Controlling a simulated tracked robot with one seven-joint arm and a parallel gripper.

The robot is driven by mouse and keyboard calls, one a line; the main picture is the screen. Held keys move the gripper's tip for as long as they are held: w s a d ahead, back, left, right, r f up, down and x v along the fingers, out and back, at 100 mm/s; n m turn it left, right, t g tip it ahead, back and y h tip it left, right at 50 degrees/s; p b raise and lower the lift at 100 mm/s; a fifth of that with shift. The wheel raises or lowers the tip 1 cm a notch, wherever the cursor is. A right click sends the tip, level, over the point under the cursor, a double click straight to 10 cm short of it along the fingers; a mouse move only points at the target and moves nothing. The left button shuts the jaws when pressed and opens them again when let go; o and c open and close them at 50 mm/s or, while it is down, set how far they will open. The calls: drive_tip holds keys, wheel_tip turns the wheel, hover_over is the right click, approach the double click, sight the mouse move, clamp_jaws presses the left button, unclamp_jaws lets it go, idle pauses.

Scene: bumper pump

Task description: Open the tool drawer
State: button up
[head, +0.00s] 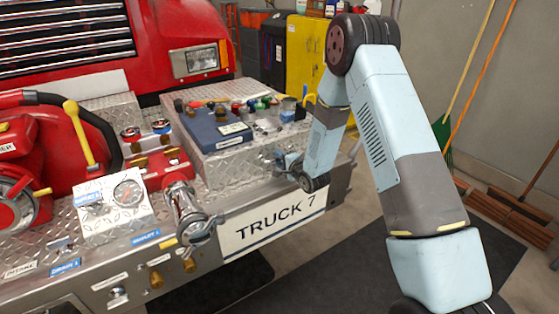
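A diamond-plate metal box (228,168) stands on the truck's bumper, right of centre in the head view. It looks like the housing of the tool drawer, but I cannot make out a clear drawer front or handle. No drawer is visibly pulled out. My arm reaches in from the right. My gripper (284,161) is low at the right end of the box's front face, at or very near it. The gripper is small and partly hidden by my wrist, so I cannot tell its opening or whether it touches anything.
A dark blue case (214,126) and several small tools and fittings lie on the box. Left are a gauge panel (115,203), a metal valve outlet (188,213) and a red pump (38,160). Brooms lean on the right wall.

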drive_tip(key=shift+c, duration=0.4)
clamp_jaws()
